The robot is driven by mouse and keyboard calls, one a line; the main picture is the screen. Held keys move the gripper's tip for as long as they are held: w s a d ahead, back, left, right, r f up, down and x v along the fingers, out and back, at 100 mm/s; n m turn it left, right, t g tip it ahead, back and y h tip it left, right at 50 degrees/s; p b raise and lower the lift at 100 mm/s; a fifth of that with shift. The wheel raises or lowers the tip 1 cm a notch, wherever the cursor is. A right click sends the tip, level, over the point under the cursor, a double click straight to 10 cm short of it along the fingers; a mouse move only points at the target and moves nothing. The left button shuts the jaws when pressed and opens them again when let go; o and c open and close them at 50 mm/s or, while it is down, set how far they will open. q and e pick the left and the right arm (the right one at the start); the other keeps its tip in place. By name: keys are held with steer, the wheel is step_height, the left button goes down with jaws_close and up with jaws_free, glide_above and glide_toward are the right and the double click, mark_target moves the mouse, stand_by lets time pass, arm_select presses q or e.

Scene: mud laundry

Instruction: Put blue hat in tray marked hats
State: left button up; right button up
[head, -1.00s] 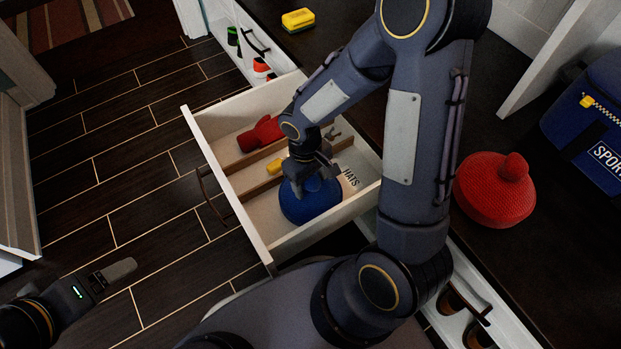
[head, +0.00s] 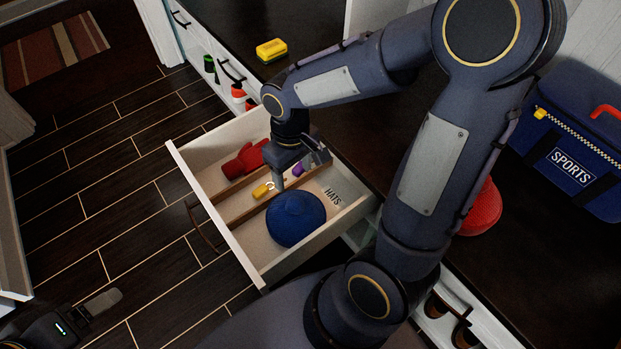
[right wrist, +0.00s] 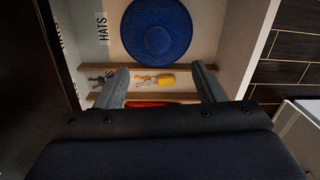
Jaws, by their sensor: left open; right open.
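The blue hat (head: 295,218) lies in the nearest compartment of the open drawer tray (head: 218,219), beside the printed word HATS (head: 332,197). The hat also shows in the right wrist view (right wrist: 158,30), flat between the drawer wall and a wooden divider. My right gripper (head: 296,172) is open and empty above the drawer, over the middle compartment and apart from the hat. Its two fingers show spread in the right wrist view (right wrist: 160,84). My left gripper (head: 103,301) is at the lower left over the floor, away from the drawer.
Yellow-tagged keys (head: 262,190) lie in the middle compartment and a red glove (head: 244,160) in the far one. A red hat (head: 482,210), partly hidden by my arm, a blue SPORTS bag (head: 580,150) and a yellow sponge (head: 271,50) are on the dark counter. Floor is clear at left.

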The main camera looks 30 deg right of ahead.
steer(key=s+r+m+t+y, duration=0.3)
steer(key=s+r+t, duration=0.3)
steer(key=s+r, duration=0.4)
steer(key=shift+s+r+m, duration=0.15)
steer(key=shift+s+m, duration=0.45)
steer(key=shift+s, duration=0.2)
steer(key=shift+d, duration=0.1)
